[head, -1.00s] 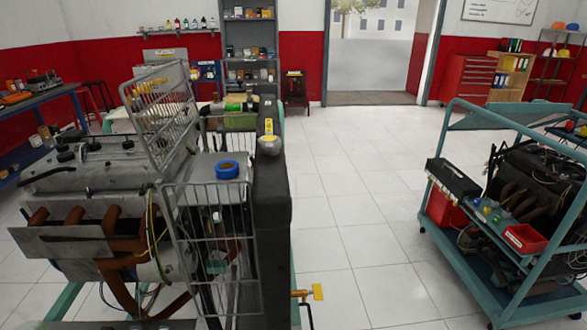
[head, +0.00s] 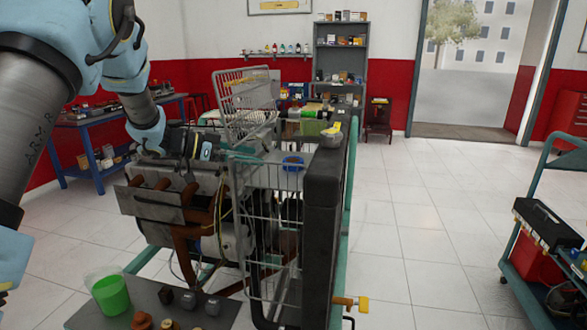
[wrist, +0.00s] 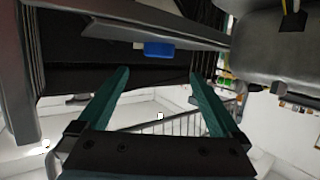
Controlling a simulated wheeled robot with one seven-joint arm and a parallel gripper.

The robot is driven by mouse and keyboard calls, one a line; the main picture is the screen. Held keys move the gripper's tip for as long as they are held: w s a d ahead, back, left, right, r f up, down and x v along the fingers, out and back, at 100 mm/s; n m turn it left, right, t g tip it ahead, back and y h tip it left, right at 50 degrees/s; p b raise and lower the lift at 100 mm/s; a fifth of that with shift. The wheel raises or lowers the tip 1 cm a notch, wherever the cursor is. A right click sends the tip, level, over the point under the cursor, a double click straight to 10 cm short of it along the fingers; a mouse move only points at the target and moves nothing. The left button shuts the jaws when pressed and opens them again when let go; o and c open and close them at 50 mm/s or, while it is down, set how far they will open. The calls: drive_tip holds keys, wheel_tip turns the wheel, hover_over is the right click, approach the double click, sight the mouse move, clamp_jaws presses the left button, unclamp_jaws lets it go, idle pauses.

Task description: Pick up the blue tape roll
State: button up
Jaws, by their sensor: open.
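The blue tape roll (head: 292,162) lies flat on a grey box on the engine trainer, behind the wire guard, in the head view. A blue piece (wrist: 158,49), which looks like the roll seen edge-on, shows beyond the fingertips in the wrist view, slightly left of the middle. My gripper (wrist: 160,73) is open, with two teal fingers wide apart and nothing between them. In the head view my arm comes in from the upper left, and my gripper (head: 192,145) is over the engine, left of the roll and apart from it.
An upright wire guard (head: 246,104) and a lower wire cage (head: 268,235) stand close to the roll. The black radiator (head: 325,225) rises to its right. A green cup (head: 109,292) is on the front shelf.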

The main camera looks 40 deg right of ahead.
sight(285, 161)
drive_tip(key=p+x, duration=0.1)
drive_tip(key=x, duration=0.3)
drive_tip(key=shift+s+d, duration=0.2)
drive_tip(key=shift+d, duration=0.05)
drive_tip(key=p+x, duration=0.3)
drive_tip(key=x, duration=0.2)
drive_tip(key=shift+a+f, duration=0.1)
drive_tip(key=shift+s+d+f, duration=0.1)
drive_tip(key=shift+d+f, duration=0.15)
drive_tip(key=shift+d, duration=0.15)
drive_tip(key=c, duration=1.3)
